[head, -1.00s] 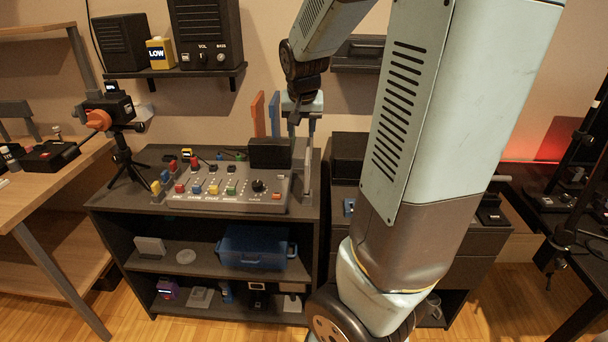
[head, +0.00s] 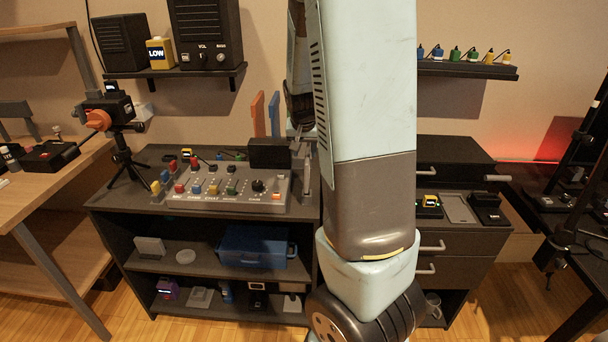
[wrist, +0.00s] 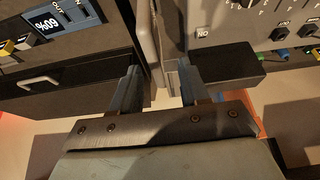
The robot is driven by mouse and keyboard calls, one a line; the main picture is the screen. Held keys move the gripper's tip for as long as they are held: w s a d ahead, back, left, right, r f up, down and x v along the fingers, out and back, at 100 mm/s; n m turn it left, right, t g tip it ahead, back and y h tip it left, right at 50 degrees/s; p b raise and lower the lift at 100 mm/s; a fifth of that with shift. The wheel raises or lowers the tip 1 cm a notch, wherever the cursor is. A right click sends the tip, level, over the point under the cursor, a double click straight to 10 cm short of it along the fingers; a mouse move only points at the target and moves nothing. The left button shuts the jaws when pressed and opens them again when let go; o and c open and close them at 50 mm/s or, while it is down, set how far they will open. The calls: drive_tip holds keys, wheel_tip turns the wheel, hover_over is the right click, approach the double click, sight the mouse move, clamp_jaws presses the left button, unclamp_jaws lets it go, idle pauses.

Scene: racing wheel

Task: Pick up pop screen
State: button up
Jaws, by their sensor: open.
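A thin grey upright piece (head: 307,174) stands at the right edge of the mixer cabinet, seen edge-on. In the wrist view a pale, narrow rounded edge (wrist: 148,45) runs between the two furniture tops, just beyond my fingers. It may be the pop screen, but I cannot tell for sure. A pale round disc (head: 186,256) lies on the cabinet's middle shelf. My gripper (wrist: 159,90) is open, with nothing visibly clamped, its fingers on either side of the narrow gap. In the head view my arm hides most of the gripper.
The mixer panel (head: 225,187) and a black box (head: 269,153) are close on the gripper's left in the head view. The drawer unit (head: 455,240) is on the right. A wall shelf (head: 468,70) and speaker shelf (head: 180,71) hang above. A small tripod (head: 124,160) stands farther left.

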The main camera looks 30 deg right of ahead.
sight(307, 155)
drive_tip(key=shift+d+x, duration=0.15)
drive_tip(key=shift+x, duration=1.1)
drive_tip(key=shift+d+x, duration=0.2)
drive_tip(key=shift+x, duration=1)
drive_tip(key=shift+f, duration=0.35)
drive_tip(key=shift+f, duration=0.25)
clamp_jaws()
